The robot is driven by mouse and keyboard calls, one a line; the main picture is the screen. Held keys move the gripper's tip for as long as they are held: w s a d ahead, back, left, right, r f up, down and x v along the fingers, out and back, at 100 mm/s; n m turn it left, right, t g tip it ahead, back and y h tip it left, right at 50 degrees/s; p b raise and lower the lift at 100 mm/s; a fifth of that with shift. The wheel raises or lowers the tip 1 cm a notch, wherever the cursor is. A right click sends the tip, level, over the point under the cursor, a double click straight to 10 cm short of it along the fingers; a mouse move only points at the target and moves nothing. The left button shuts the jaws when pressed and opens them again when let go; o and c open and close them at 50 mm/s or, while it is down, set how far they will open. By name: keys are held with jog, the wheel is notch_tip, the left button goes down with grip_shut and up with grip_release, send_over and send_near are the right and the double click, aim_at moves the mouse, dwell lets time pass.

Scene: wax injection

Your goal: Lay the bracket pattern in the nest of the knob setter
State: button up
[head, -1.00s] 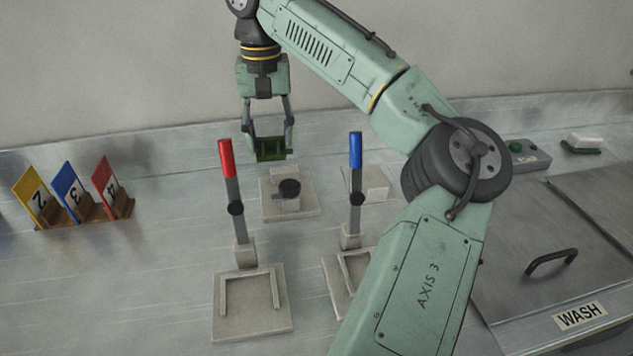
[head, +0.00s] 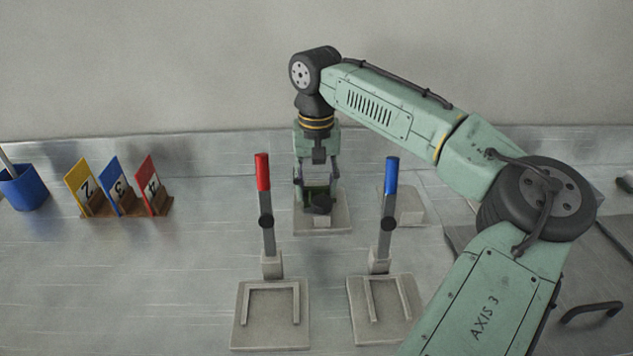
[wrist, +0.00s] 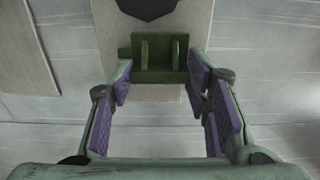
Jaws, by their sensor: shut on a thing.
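My gripper (head: 317,192) is shut on the green bracket pattern (wrist: 160,72), which hangs between the fingertips. The bracket pattern is dark green with two upright ribs in the wrist view. In the head view it is small and partly hidden by the fingers and the knob. The knob setter (head: 340,222) is a pale plate with a black knob (head: 319,206), at the back behind the levers. My gripper and the bracket are just behind the knob, low over the plate; whether they touch it I cannot tell. The black knob (wrist: 148,6) also shows at the top of the wrist view.
A red-lever fixture (head: 262,335) and a blue-lever fixture (head: 357,322) stand in front. A pale block (head: 409,206) is right of the knob setter. Numbered cards (head: 118,186) and a blue cup (head: 24,190) are at left. A black handle (head: 590,311) is at right.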

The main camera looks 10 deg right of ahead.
aim_at(316, 188)
jog(key=shift+f, duration=0.2)
jog(key=o, duration=1.1)
notch_tip(316, 188, up, 12)
jog(key=shift+r+b, duration=0.1)
jog(key=shift+b, duration=0.6)
